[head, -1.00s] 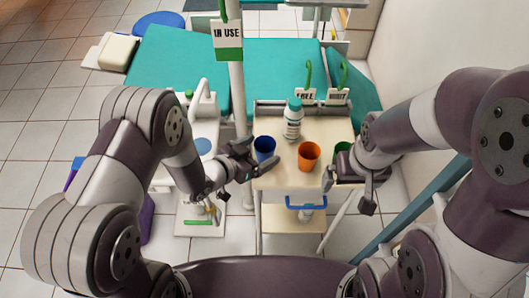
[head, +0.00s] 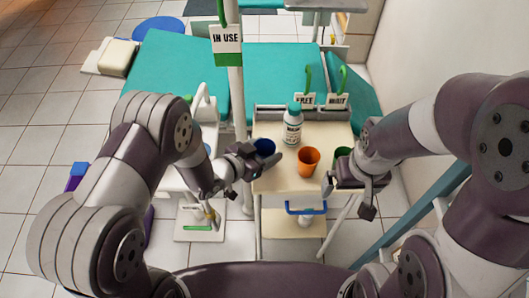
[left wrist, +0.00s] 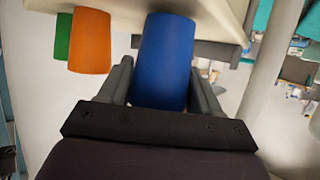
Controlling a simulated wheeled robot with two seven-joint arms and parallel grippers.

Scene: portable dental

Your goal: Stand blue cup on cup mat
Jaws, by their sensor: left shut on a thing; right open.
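The blue cup (head: 265,146) is at the left edge of the small cart top, with its open rim facing up. My left gripper (head: 257,160) is shut around its side. In the left wrist view the blue cup (left wrist: 165,60) fills the space between the fingers. I cannot tell if it still touches the cart top. A pale blue round patch, possibly the cup mat, lies on the white unit left of the pole (head: 207,149), mostly hidden by my left arm. My right gripper (head: 356,186) is open beside the cart's right edge, near a green cup (head: 342,153).
An orange cup (head: 308,161) and a white bottle (head: 293,124) stand on the cart top (head: 282,180). A white pole (head: 237,95) with an "IN USE" sign (head: 227,45) rises just left of the cart. A teal dental chair (head: 180,75) lies behind.

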